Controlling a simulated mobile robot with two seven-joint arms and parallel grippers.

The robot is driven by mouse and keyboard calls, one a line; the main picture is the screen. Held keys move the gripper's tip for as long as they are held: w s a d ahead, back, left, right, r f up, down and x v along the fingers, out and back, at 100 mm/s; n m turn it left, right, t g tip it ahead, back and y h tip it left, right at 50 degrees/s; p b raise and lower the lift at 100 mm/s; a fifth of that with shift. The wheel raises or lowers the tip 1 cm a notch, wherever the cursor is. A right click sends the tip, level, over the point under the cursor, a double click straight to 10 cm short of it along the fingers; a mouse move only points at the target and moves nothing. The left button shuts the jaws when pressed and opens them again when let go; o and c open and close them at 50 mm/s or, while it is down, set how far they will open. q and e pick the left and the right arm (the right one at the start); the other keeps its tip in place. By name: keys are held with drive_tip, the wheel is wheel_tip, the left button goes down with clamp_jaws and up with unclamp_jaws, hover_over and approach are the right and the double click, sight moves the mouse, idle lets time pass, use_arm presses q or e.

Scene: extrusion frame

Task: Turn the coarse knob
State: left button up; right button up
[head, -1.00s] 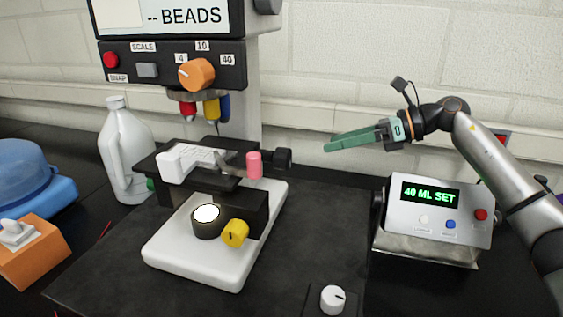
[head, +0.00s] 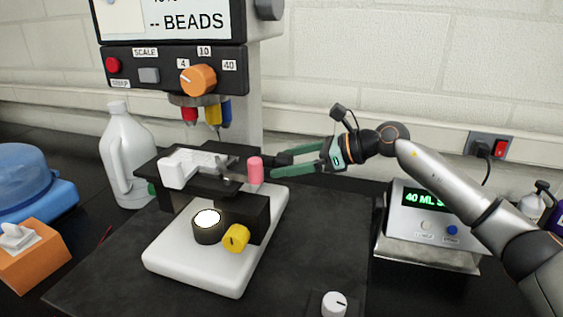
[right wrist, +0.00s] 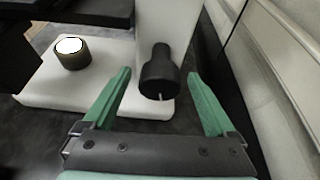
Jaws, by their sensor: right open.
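A black knob (head: 282,159) sticks out from the right side of the microscope's stage; it also shows in the right wrist view (right wrist: 159,77). I take it for the coarse knob, though no label shows. My right gripper (head: 296,161) is open, with its green fingers pointing left at this knob. In the right wrist view the knob lies between the two fingertips (right wrist: 158,80), with a gap on each side. I see no clear contact. My left gripper is not in view.
The white microscope base (head: 195,265) carries a yellow knob (head: 236,238) and a lit lamp (head: 207,219). A pink cylinder (head: 255,170) stands near my fingers. A grey display box (head: 425,225) sits below my right arm. A white jug (head: 128,155) stands left.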

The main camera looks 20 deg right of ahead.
drive_tip(key=shift+x, duration=1.05)
